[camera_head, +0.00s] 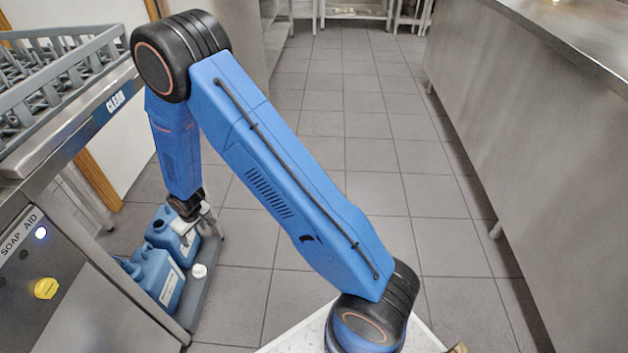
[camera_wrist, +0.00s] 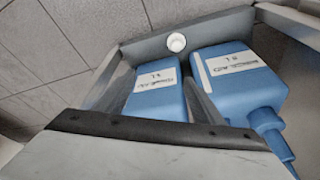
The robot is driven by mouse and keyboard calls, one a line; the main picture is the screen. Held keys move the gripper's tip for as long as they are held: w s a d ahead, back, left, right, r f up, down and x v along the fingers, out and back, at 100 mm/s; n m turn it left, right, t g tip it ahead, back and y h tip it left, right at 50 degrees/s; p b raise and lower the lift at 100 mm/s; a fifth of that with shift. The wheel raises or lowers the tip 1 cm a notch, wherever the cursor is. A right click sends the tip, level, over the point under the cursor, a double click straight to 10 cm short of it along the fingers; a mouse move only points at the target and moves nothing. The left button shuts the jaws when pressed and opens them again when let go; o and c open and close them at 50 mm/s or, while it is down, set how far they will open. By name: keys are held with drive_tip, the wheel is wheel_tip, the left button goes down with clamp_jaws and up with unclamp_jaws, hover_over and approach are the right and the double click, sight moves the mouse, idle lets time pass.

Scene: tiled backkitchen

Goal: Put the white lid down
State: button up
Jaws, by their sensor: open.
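The small round white lid (camera_head: 199,271) rests on the grey low shelf (camera_head: 207,296) beside two blue containers. It also shows in the wrist view (camera_wrist: 176,42), on the grey shelf strip near the top. My gripper (camera_head: 190,222) hangs low at the far container, pointing down. In the wrist view its two grey fingers (camera_wrist: 160,92) are spread, and the lid lies beyond them, apart from both. I see nothing held between the fingers. The fingertips are partly hidden in the head view.
The far blue container (camera_head: 162,236) and the near blue container (camera_head: 160,277) stand close together on the shelf. A steel counter with a grey rack (camera_head: 60,75) is above left. Tiled floor (camera_head: 345,130) is clear to the right, up to a steel cabinet (camera_head: 530,130).

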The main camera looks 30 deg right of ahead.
drive_tip(key=s+d+r+m, duration=0.1)
drive_tip(key=s+d+r, duration=0.4)
drive_tip(key=r, duration=0.6)
drive_tip(key=s+d+r+m, duration=0.1)
drive_tip(key=s+d+r, duration=0.1)
drive_tip(key=d+r, duration=0.6)
drive_tip(key=s+d+r+m, duration=0.1)
drive_tip(key=s+d+r, duration=0.3)
drive_tip(key=r, duration=0.9)
drive_tip(key=s+d+r, duration=0.3)
drive_tip(key=s+r, duration=0.1)
drive_tip(key=s, duration=0.5)
drive_tip(key=s+d+r+m+t+h, duration=0.1)
drive_tip(key=s+d+r, duration=0.2)
drive_tip(key=s, duration=0.6)
drive_tip(key=s+d+r+m, duration=0.1)
drive_tip(key=s+d+r, duration=0.3)
drive_tip(key=s, duration=0.5)
drive_tip(key=shift+s+r+t, duration=0.25)
drive_tip(key=shift+r+t, duration=0.05)
